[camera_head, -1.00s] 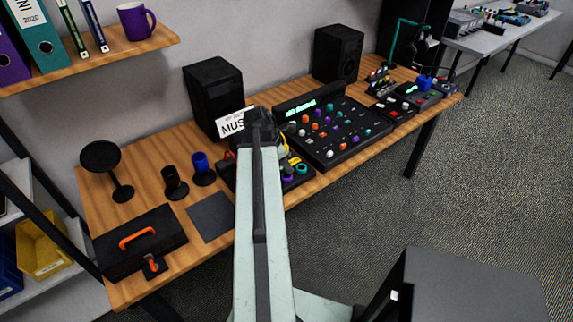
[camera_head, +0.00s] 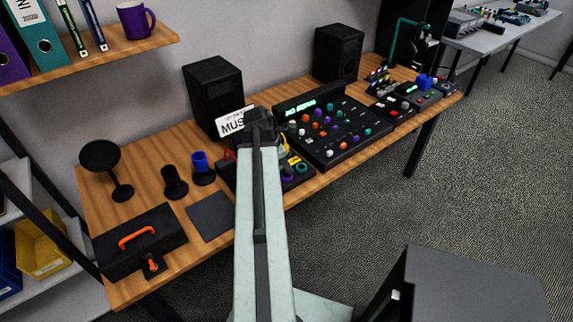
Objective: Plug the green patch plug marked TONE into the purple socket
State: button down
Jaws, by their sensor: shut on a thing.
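My gripper (camera_head: 260,122) is at the far end of my pale arm, above the back of a small black patch box (camera_head: 301,181). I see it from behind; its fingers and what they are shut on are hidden. The right part of the box shows a purple ring-shaped fitting (camera_head: 288,173), which looks like the purple socket, and a teal one (camera_head: 302,167). My gripper is beyond and to the left of the purple ring. A yellow cable (camera_head: 285,145) shows beside my gripper. I cannot make out the green TONE plug; my arm hides the middle of the box.
A black mixer console (camera_head: 345,143) stands close on the right, with a black speaker (camera_head: 213,95) and a white sign (camera_head: 231,121) behind. A blue cup (camera_head: 201,165) and a dark cup (camera_head: 174,182) stand left. A dark flat mat (camera_head: 210,216) lies in front.

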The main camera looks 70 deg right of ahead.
jog(key=shift+f, duration=0.1)
jog(key=shift+f+b, duration=0.45)
jog(key=shift+b, duration=0.1)
jog(key=shift+f+b, duration=0.3)
dwell(0.5)
jog(key=c, duration=1.2)
grip_release()
jog(key=shift+o, duration=0.4)
jog(key=o, duration=0.4)
jog(key=shift+r, duration=0.15)
